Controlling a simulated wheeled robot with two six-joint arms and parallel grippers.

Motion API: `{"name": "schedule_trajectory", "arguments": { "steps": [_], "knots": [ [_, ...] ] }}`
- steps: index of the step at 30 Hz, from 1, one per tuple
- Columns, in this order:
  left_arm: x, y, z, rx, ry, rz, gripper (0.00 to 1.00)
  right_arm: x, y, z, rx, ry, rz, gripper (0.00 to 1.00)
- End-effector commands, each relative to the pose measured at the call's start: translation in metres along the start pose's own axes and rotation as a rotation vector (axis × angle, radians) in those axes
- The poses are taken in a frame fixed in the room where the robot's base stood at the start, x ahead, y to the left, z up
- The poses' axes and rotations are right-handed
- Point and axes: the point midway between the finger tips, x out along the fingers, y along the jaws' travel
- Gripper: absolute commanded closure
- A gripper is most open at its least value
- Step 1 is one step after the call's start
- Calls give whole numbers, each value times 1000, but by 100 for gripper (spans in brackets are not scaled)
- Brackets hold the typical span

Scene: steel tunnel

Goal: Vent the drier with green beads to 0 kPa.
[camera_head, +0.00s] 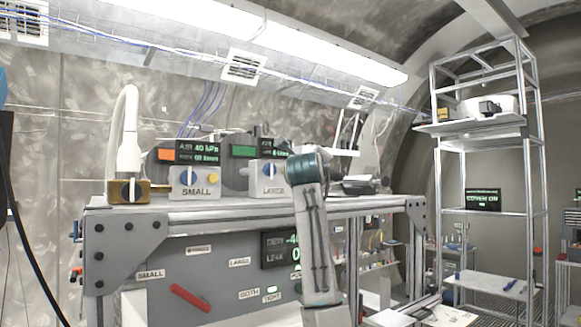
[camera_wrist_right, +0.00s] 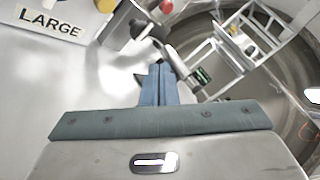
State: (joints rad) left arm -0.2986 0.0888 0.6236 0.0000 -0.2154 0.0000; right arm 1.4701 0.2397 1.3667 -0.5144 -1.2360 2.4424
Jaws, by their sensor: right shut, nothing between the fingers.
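The drier labelled LARGE (camera_head: 268,174) stands on the bench; a green patch (camera_head: 243,151) shows at its left, though I cannot make out beads. Its screen (camera_head: 272,153) is mostly unreadable. The drier labelled SMALL (camera_head: 194,181) is to its left, with an orange patch (camera_head: 166,154), a blue-white knob, a yellow knob and a screen (camera_head: 198,152) seeming to read AIR 40 kPa. My right arm stands before LARGE's right side. My right gripper (camera_wrist_right: 158,85) is shut and empty, beside the LARGE label (camera_wrist_right: 50,23) and a yellow knob (camera_wrist_right: 106,5). My left gripper is out of view.
A brass valve block (camera_head: 138,192) with a white pipe stands at the bench's left end. The front panel has a red lever (camera_head: 190,297) and a display (camera_head: 280,248) partly behind my arm. A steel rack (camera_head: 487,212) stands at the right.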

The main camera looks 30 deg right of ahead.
Motion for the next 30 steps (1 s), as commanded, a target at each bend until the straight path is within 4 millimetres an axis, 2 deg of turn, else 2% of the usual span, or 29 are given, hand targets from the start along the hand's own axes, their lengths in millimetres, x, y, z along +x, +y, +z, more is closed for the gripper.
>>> {"name": "schedule_trajectory", "arguments": {
  "steps": [4,17,30],
  "knots": [
    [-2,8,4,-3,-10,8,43,-2,2,3,14,4,9,100],
    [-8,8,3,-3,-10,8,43,2,3,6,12,6,10,100],
    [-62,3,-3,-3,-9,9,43,41,29,38,11,6,12,100]
  ]
}}
